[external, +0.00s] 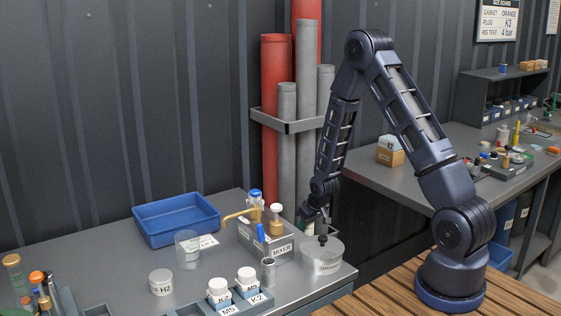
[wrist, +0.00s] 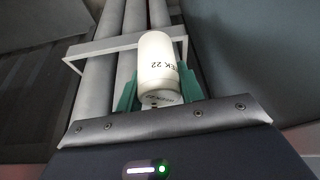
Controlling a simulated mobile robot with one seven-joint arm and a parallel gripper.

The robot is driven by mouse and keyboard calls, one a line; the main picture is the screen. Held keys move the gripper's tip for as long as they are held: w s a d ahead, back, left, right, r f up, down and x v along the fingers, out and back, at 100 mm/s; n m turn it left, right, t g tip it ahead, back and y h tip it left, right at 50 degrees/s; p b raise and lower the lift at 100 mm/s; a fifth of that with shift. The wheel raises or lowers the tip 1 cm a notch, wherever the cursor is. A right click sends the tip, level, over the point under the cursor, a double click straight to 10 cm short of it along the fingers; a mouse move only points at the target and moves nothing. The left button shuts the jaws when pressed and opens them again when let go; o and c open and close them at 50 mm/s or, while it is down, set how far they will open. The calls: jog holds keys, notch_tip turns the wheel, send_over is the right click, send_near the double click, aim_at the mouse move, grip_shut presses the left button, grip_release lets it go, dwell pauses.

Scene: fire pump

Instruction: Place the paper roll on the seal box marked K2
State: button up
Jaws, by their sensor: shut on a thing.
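My gripper (external: 309,219) hangs beside the grey pipes at the back edge of the near bench. In the wrist view my gripper (wrist: 158,92) has green fingers shut on a white cylinder with print ending "EK 22", which I take as the paper roll (wrist: 156,58). The roll is hardly visible in the external view. White tubs with lettered fronts (external: 219,288) (external: 246,277) stand in a blue-grey rack; a tag on its right seems to read K2. A small white box (external: 391,142) sits on an orange box on the far bench; its marking is too small to read.
A grey lidded tub (external: 322,262) stands below the gripper. A mixer box (external: 266,243) with a brass tap, a blue tray (external: 176,218), a clear beaker (external: 188,247) and a tub marked H2 (external: 161,283) crowd the bench. Tall red and grey pipes (external: 306,110) stand behind.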

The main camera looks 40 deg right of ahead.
jog(key=shift+w+d+m, duration=0.15)
jog(key=shift+d+m, duration=0.1)
jog(key=shift+m, duration=0.15)
jog(key=d+r+m+h, duration=0.25)
jog(key=d+r, duration=0.35)
jog(key=d, duration=0.4)
notch_tip(320, 180, up, 41)
jog(key=m+g+h, duration=0.1)
jog(key=m, duration=0.6)
send_over(391, 137)
notch_tip(391, 137, down, 19)
jog(key=shift+f, duration=0.1)
jog(key=shift+f, duration=0.1)
jog(key=o, duration=1)
